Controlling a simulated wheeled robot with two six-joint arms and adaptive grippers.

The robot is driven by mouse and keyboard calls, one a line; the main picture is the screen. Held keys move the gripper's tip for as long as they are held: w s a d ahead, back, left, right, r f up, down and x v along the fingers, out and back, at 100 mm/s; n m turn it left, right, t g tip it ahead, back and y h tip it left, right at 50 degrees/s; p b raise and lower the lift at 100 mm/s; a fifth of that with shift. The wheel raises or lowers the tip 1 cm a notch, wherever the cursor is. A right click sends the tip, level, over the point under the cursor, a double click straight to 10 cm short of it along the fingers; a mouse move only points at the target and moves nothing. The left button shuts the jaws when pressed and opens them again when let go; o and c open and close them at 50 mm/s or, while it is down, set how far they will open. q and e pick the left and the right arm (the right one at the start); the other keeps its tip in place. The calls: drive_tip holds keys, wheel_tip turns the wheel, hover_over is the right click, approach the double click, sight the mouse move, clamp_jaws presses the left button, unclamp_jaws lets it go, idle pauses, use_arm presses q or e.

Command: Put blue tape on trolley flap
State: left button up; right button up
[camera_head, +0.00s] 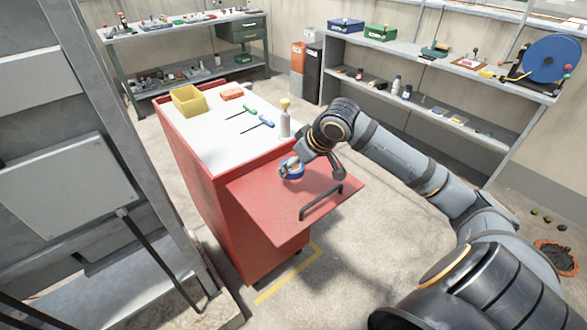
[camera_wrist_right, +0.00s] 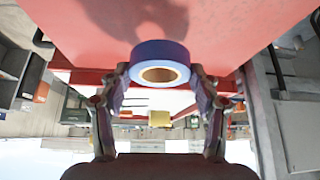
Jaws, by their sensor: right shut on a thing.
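The blue tape (camera_head: 291,171) is a roll with a pale core. My right gripper (camera_head: 299,164) is shut on it over the red trolley flap (camera_head: 268,205), towards the flap's inner side. In the right wrist view the blue tape (camera_wrist_right: 155,52) sits between the two fingertips of the right gripper (camera_wrist_right: 160,72), with the red flap (camera_wrist_right: 240,30) beyond it. I cannot tell whether the tape touches the flap. The flap sticks out level from the red trolley (camera_head: 215,200). My left gripper is not in view.
The trolley top holds a yellow bin (camera_head: 189,102), an orange box (camera_head: 232,94), a bottle (camera_head: 285,120), and green (camera_head: 241,111) and blue (camera_head: 258,122) handled tools. A black handle (camera_head: 321,202) stands up near the flap's outer edge. The flap around it is bare.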

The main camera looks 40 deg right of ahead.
sight(298, 170)
drive_tip(key=shift+w+a+f, duration=0.1)
drive_tip(key=shift+a+f, duration=0.05)
drive_tip(key=shift+f, duration=1.55)
drive_tip(key=shift+f, duration=0.15)
drive_tip(key=o, duration=1.1)
